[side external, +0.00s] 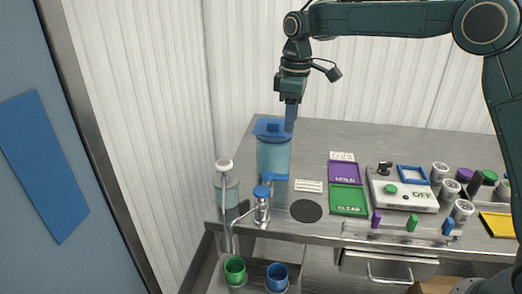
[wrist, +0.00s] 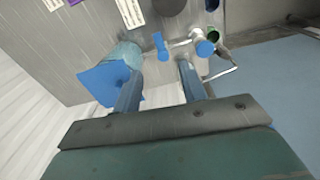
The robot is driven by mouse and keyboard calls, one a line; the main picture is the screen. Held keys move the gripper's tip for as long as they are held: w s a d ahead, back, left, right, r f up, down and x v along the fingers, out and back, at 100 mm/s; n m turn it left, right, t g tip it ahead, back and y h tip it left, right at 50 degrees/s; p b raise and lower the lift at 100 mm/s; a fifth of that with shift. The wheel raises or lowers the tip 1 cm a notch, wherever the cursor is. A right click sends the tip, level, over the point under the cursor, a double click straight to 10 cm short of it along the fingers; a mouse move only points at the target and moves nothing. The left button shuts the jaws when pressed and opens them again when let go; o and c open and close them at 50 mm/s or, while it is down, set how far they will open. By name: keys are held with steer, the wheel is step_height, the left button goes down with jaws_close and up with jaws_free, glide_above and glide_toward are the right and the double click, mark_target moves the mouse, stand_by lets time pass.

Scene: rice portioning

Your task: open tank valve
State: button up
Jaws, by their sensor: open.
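The tank (side external: 274,156) is a translucent blue cylinder with a blue lid (side external: 271,127), upright at the left end of the counter. It also shows in the wrist view (wrist: 128,53). A blue lever (side external: 276,177), seemingly the tank's valve handle, sits low on its front; the wrist view shows it too (wrist: 161,46), in the gap beyond my fingertips. My gripper (side external: 290,128) points down beside the tank's lid, at its right in the side view. In the wrist view my gripper (wrist: 157,72) has its two blue fingers apart with nothing between them.
A metal post with a blue knob (side external: 262,192) and a white-topped pump dispenser (side external: 225,185) stand close in front of the tank. Green (side external: 235,270) and blue (side external: 277,276) cups sit below the counter edge. A black disc (side external: 306,210) and colored trays lie to the right.

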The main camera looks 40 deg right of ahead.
mark_target(279, 175)
steer(key=shift+n, duration=0.4)
steer(key=w+f, duration=0.1)
steer(key=w+a+f, duration=0.1)
steer(key=f, duration=0.1)
steer(key=shift+w, duration=0.3)
step_height(279, 175, down, 14)
steer(key=shift+r, duration=0.1)
steer(key=shift+c, duration=0.2)
jaws_close()
